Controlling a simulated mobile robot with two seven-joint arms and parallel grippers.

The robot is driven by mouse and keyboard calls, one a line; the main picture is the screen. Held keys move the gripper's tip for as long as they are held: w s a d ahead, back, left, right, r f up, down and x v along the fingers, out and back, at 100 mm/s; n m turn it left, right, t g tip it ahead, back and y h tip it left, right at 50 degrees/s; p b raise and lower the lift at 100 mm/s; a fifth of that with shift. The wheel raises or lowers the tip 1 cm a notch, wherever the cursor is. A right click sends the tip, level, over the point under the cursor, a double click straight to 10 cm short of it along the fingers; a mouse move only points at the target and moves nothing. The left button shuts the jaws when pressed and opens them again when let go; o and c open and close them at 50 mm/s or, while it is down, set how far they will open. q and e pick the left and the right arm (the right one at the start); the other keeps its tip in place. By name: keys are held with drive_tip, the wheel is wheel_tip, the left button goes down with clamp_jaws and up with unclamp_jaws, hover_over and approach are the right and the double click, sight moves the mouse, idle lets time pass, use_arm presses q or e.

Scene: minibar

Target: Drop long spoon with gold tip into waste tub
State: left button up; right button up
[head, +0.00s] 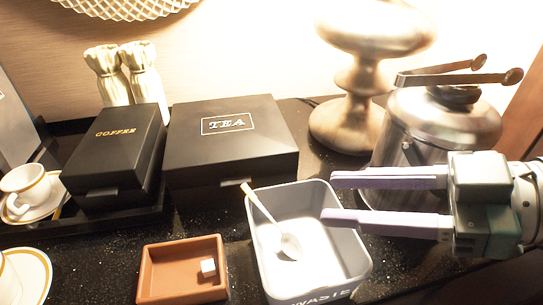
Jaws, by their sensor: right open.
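The long spoon (264,206) with a gold tip lies inside the grey waste tub (362,262). Its bowl is down in the tub and its gold-tipped handle leans on the tub's back left rim, sticking out a little. My right gripper (328,198) comes in from the right with its two purple fingers apart and nothing between them. Its fingertips are over the right part of the tub, to the right of the spoon and apart from it. My left gripper is not in view.
A brown tray (148,273) with a white cube (208,267) sits left of the tub. Behind are a black TEA box (232,160) and COFFEE box (115,165). A metal ice bucket (440,115) with tongs stands close behind my right gripper. Cups and saucers are at left.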

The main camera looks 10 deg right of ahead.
drive_tip(key=b+v, duration=0.1)
drive_tip(key=v, duration=0.6)
drive_tip(key=shift+d, duration=0.25)
drive_tip(key=shift+s+r, duration=0.1)
drive_tip(key=shift+s, duration=0.05)
